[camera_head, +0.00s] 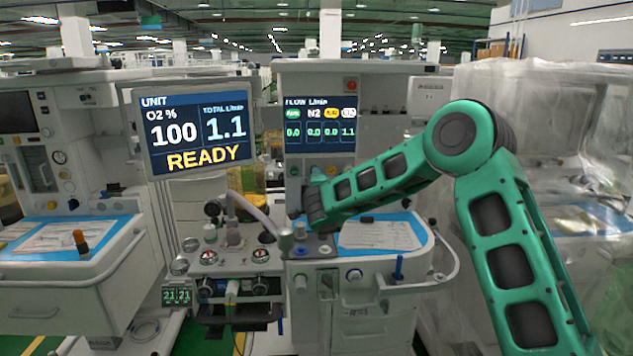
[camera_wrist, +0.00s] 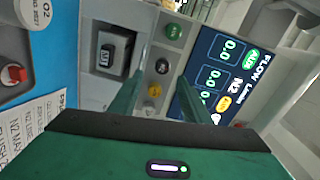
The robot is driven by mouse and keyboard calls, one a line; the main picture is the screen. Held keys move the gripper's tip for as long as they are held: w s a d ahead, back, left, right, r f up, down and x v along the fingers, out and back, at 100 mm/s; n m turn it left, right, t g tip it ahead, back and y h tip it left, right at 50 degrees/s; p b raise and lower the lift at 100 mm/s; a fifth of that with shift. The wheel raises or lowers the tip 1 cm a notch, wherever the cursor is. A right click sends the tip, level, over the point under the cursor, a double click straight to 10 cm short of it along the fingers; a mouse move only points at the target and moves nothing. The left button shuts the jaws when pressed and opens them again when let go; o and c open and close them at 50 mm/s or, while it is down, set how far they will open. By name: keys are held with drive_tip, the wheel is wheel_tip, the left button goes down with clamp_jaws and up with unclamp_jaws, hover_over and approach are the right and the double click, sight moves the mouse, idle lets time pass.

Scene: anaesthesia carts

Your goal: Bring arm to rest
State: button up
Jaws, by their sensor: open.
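My green arm (camera_head: 375,175) reaches from the right across the front of the middle anaesthesia cart, bent at a raised elbow. Its wrist end is in front of the cart, below the flow screen (camera_head: 320,125). In the wrist view, my gripper (camera_wrist: 164,68) is open, with its two green fingers apart and nothing between them. Beyond the fingers is the cart's panel with several round coloured knobs (camera_wrist: 172,31). The flow screen also shows in the wrist view (camera_wrist: 218,78), close to the right finger. In the head view the fingers are mostly hidden by my arm.
A monitor (camera_head: 197,127) reading READY stands left of my wrist. Below are gauges, a blue-topped work surface (camera_head: 408,225) with a paper sheet, and a blue pen-like item (camera_head: 398,268). Another cart (camera_head: 75,250) stands left; plastic-wrapped equipment (camera_head: 575,150) stands right behind my arm.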

drive_tip(key=shift+s, duration=0.75)
drive_tip(key=s+d+n+g+h, duration=0.25)
drive_tip(key=s+d, duration=0.25)
drive_tip(key=d, duration=0.5)
drive_tip(key=s+d+n+g+h, duration=0.1)
drive_tip(key=s+d+g, duration=0.3)
drive_tip(key=d, duration=0.6)
drive_tip(key=s+d+f+n+g+h, duration=0.1)
drive_tip(key=s+d+g, duration=0.1)
drive_tip(key=s+d, duration=0.55)
drive_tip(key=s+d+f+n+g+h, duration=0.15)
drive_tip(key=s+d, duration=0.35)
drive_tip(key=s, duration=0.5)
drive_tip(key=s+d+f+n+g+y, duration=0.1)
drive_tip(key=s+d+g, duration=0.15)
drive_tip(key=s, duration=0.85)
drive_tip(key=s+d+f+n+g+y, duration=0.1)
drive_tip(key=s+d+g+y, duration=0.15)
drive_tip(key=s, duration=0.75)
drive_tip(key=s+a+f+n+g+y, duration=0.1)
drive_tip(key=s+a, duration=0.1)
drive_tip(key=s, duration=0.6)
drive_tip(key=s+a+f+n+g+y, duration=0.1)
drive_tip(key=s+a+g, duration=0.1)
drive_tip(key=s, duration=0.6)
drive_tip(key=shift+a+y, duration=0.35)
drive_tip(key=shift+a, duration=0.25)
